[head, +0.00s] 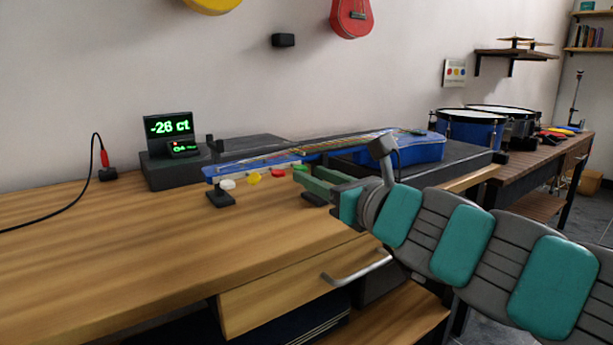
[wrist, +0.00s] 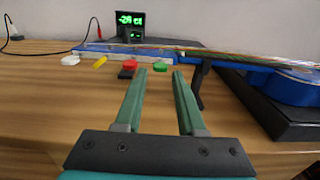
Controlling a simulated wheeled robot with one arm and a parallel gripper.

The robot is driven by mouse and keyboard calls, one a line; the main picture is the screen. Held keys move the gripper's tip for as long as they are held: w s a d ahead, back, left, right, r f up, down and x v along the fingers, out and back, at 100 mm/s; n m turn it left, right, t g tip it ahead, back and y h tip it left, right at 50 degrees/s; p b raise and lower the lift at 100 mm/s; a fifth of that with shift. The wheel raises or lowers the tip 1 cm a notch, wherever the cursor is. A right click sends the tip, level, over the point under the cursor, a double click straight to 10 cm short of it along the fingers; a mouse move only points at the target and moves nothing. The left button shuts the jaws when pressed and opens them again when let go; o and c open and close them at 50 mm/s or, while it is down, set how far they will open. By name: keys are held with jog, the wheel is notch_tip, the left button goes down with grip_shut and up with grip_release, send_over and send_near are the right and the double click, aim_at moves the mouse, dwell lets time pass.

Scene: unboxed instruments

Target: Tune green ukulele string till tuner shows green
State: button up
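The blue ukulele (head: 415,149) lies flat, its neck pointing left. Along the headstock's front edge sit a white peg (head: 227,184), a yellow peg (head: 254,177), a red peg (head: 278,174) and a green peg (wrist: 160,66). The tuner (head: 168,128) shows "-28 ct" in green digits, with a smaller lit readout below. It also shows in the wrist view (wrist: 130,20). My gripper (wrist: 160,73) is open and empty. In the wrist view the green peg appears between and just beyond its fingertips. In the head view the gripper partly hides that peg; contact is not clear.
A dark stand post (head: 220,196) rises under the headstock. A dark post (wrist: 199,85) stands close right of my gripper in the wrist view. The wooden bench top (head: 110,240) is clear at front left. A cable (head: 65,215) lies at far left.

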aim_at(300, 168)
jog(key=shift+b+x, duration=0.3)
jog(key=shift+x, duration=1.15)
jog(key=shift+c, duration=0.3)
grip_shut()
